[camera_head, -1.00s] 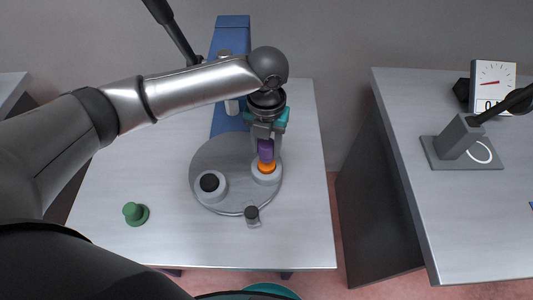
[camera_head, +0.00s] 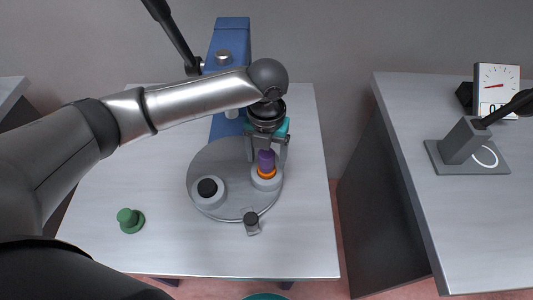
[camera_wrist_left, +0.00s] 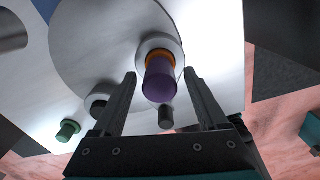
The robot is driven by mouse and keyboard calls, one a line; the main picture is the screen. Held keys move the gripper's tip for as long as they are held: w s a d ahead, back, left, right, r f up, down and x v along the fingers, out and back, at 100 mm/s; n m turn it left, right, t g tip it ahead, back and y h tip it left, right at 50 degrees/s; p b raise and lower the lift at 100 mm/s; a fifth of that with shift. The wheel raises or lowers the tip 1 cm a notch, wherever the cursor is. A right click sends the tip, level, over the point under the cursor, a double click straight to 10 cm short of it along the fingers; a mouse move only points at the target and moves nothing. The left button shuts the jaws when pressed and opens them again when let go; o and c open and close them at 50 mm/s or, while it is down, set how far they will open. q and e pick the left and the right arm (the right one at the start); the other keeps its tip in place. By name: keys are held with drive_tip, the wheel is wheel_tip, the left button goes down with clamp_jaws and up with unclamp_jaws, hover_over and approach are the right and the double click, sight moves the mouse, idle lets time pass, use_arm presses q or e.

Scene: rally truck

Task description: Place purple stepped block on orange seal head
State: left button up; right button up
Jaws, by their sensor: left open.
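The purple stepped block (camera_head: 266,159) stands upright on the orange seal head (camera_head: 266,173), which sits in a pale round holder on the grey turntable. In the left wrist view the purple block (camera_wrist_left: 161,79) covers most of the orange seal head (camera_wrist_left: 160,56). My left gripper (camera_head: 267,156) is open above and around the block. In the wrist view its fingers (camera_wrist_left: 161,75) stand apart on either side, with gaps to the block. My right gripper is not in view.
The round turntable (camera_head: 225,155) also carries a holder with a black top (camera_head: 207,187). A small dark-topped piece (camera_head: 251,220) is at its front edge. A green knobbed piece (camera_head: 129,219) stands on the table. A blue column (camera_head: 229,40) rises behind. A dial gauge (camera_head: 496,88) is on the right table.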

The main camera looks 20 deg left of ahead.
sight(266, 153)
use_arm(q)
wheel_tip(266, 153, up, 12)
drive_tip(key=p, duration=0.2)
drive_tip(key=shift+r, duration=0.2)
idle(0.5)
